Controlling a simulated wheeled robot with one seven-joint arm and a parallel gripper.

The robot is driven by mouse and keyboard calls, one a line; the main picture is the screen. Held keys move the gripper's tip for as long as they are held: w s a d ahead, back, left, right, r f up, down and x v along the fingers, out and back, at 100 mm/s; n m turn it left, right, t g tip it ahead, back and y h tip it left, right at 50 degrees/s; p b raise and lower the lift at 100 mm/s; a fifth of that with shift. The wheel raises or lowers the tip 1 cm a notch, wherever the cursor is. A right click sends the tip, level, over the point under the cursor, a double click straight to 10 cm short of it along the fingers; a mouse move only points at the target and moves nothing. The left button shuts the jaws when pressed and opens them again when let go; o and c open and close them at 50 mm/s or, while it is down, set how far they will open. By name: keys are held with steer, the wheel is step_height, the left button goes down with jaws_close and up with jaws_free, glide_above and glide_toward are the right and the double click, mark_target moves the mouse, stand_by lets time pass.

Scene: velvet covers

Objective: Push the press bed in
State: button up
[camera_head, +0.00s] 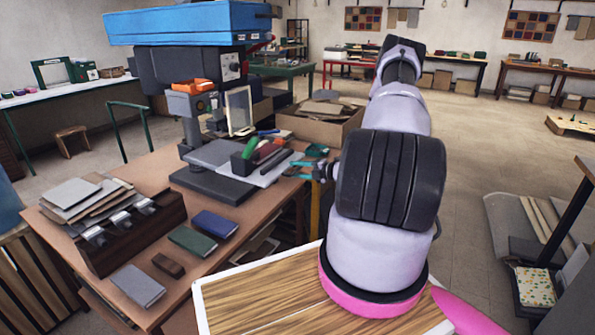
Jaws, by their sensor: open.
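The press (190,70) stands at the back of the brown workbench, with a large blue top and a dark body. Its bed looks to be the dark flat plate (208,185) low at the front, sticking out towards me, with a lighter grey slab (214,153) behind it. My gripper (301,163) shows partly at the left of my arm, to the right of the bed and apart from it. Its teal fingers look spread and empty. The rest of it is hidden behind my arm link.
A dark rack (125,232) with grey boards stands at the bench's left. A blue book (214,224), a green book (192,241) and a grey book (138,286) lie in front. A cardboard box (325,128) is behind my gripper.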

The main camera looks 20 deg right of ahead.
jaws_close()
stand_by(1.5)
